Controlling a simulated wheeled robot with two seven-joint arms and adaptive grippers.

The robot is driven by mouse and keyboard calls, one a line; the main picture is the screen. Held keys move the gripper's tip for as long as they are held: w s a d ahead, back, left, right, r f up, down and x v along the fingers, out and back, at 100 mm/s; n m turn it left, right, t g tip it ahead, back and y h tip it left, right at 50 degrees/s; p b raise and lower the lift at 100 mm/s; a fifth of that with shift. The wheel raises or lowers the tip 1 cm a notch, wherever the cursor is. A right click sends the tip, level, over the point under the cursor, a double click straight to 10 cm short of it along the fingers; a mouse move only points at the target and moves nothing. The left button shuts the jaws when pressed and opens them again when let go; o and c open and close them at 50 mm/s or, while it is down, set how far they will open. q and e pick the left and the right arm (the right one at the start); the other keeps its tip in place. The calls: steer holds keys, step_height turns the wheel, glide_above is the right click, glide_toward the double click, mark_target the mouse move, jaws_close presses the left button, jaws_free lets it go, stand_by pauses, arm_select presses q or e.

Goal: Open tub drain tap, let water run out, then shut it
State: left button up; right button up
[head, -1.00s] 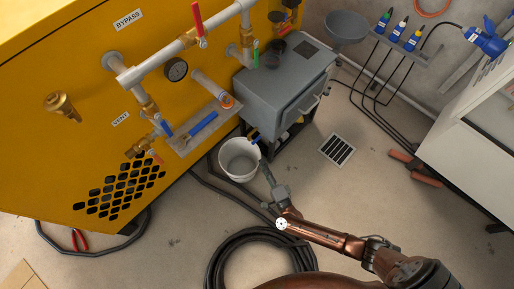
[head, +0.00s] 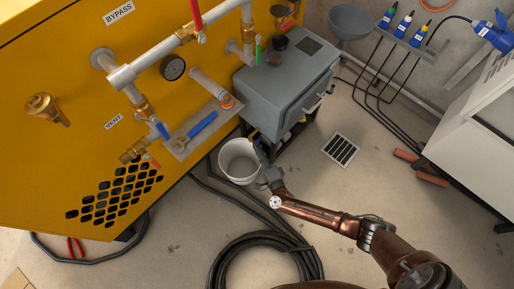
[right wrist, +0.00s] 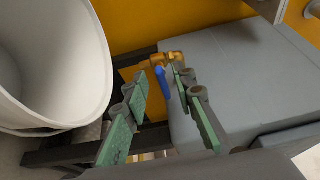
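The grey tub (head: 282,88) stands against the yellow machine. Its drain tap is brass with a blue lever (right wrist: 161,82) pointing down, seen clearly in the right wrist view. A white bucket (head: 240,173) stands on the floor below the tap; its wall also shows at the left of the right wrist view (right wrist: 72,55). My right gripper (head: 262,152) is by the tub's lower front corner, beside the bucket. In the right wrist view its green-padded fingers (right wrist: 158,86) are apart, with the lever showing beyond and between the tips. I cannot see any water running. My left gripper is out of view.
Black hose (head: 250,245) coils on the floor. A floor drain grate (head: 340,149) lies right of the tub. A white cabinet (head: 470,150) stands at right.

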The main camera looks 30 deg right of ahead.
jaws_close()
